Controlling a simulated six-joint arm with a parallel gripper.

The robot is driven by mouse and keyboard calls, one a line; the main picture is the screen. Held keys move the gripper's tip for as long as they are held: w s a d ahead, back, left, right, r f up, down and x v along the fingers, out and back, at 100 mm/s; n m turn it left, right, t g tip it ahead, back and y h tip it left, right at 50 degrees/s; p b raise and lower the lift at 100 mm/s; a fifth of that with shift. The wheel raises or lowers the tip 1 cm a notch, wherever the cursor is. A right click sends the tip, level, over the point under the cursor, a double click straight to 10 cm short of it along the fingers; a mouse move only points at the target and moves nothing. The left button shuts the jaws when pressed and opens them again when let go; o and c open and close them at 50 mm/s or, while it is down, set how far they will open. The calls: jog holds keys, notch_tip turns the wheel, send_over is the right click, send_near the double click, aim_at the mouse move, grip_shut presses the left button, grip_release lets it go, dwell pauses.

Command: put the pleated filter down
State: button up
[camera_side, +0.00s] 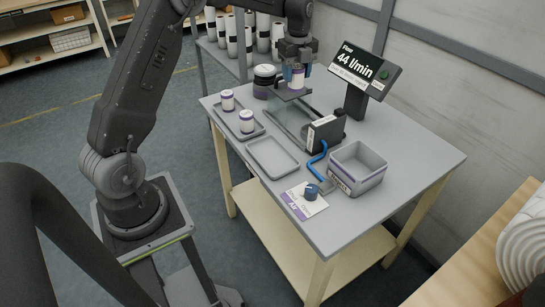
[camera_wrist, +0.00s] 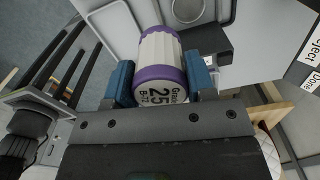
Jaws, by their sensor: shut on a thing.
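My gripper (camera_side: 298,70) is shut on a pleated filter (camera_side: 297,80) over the far part of the table. The filter is a white pleated roll with purple end bands and a printed "25" label; it also shows between the blue fingertips in the wrist view (camera_wrist: 160,55). In the side view it is roughly upright, just above a dark flat plate (camera_side: 291,94); I cannot tell whether they touch. An empty grey tray (camera_side: 272,156) lies nearer.
A flow display (camera_side: 366,70) reading 44 l/min stands behind right. A black device (camera_side: 326,132) with a blue hose, a grey open bin (camera_side: 357,168) and a card with a blue knob (camera_side: 311,192) occupy the right side. A dark jar (camera_side: 264,80) stands left of my gripper.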

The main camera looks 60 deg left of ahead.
jog(key=s+a+n, duration=0.3)
jog(key=s, duration=1.7)
jog(key=w+d+f, duration=0.2)
jog(key=d+f, duration=0.1)
jog(key=f, duration=0.1)
jog(key=w+d+f, duration=0.2)
jog(key=w+f, duration=0.1)
jog(key=f, duration=0.1)
jog(key=w+d+f, duration=0.3)
jog(key=f, duration=0.1)
jog(key=shift+d+f, duration=0.35)
jog(key=shift+f, duration=0.05)
jog(key=shift+w+f, duration=0.1)
jog(key=shift+f, duration=1.95)
jog(key=shift+f, duration=0.1)
jog(key=o, duration=1)
